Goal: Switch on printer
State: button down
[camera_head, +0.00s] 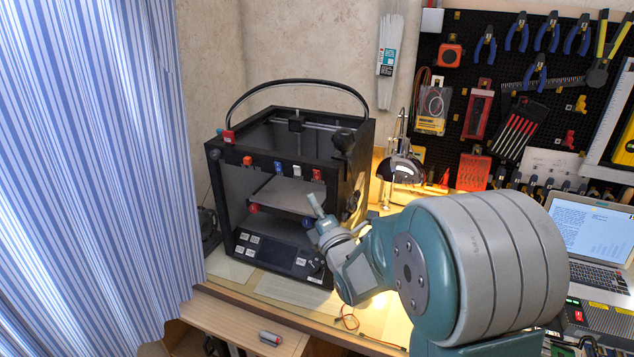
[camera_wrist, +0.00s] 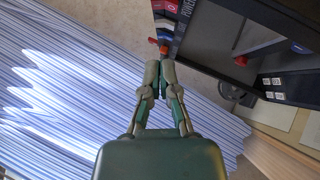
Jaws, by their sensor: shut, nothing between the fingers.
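The printer (camera_head: 288,185) is a black open-frame box standing on the desk, with a light bed inside and a control panel (camera_head: 278,258) low on its front. My gripper (camera_head: 316,203) is shut and empty, in front of the printer's right side. In the wrist view, my gripper's fingertips (camera_wrist: 160,66) are together, with an orange-red part (camera_wrist: 164,49) just beyond them; I cannot tell whether they touch. Lettering that seems to read "POWER" (camera_wrist: 262,46) shows on the printer's dark frame. A red part (camera_wrist: 165,5) with a white mark shows at the top edge. I cannot tell the switch's position.
A striped curtain (camera_head: 90,160) hangs at the left, close to the printer. A lamp (camera_head: 400,168) stands right of the printer, and a laptop (camera_head: 590,240) farther right. A tool pegboard (camera_head: 455,30) covers the back wall. A small cylinder (camera_head: 270,337) lies on a lower wooden surface.

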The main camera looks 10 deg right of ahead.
aim_at(315, 172)
jog(key=w, duration=0.1)
jog(key=w+d+r, duration=0.1)
jog(key=w, duration=0.1)
jog(key=w+r, duration=0.1)
jog(key=shift+w+d+r, duration=0.15)
jog(key=shift+w+d, duration=0.2)
jog(key=shift+d, duration=0.05)
jog(key=shift+w+d+r+m+g, duration=0.2)
jog(key=shift+r+m+g, duration=0.15)
jog(key=shift+m, duration=0.15)
jog(key=shift+r+m+g+h, duration=0.3)
jog(key=shift+m+g+h, duration=0.4)
jog(key=shift+m, duration=0.2)
jog(key=shift+f, duration=0.1)
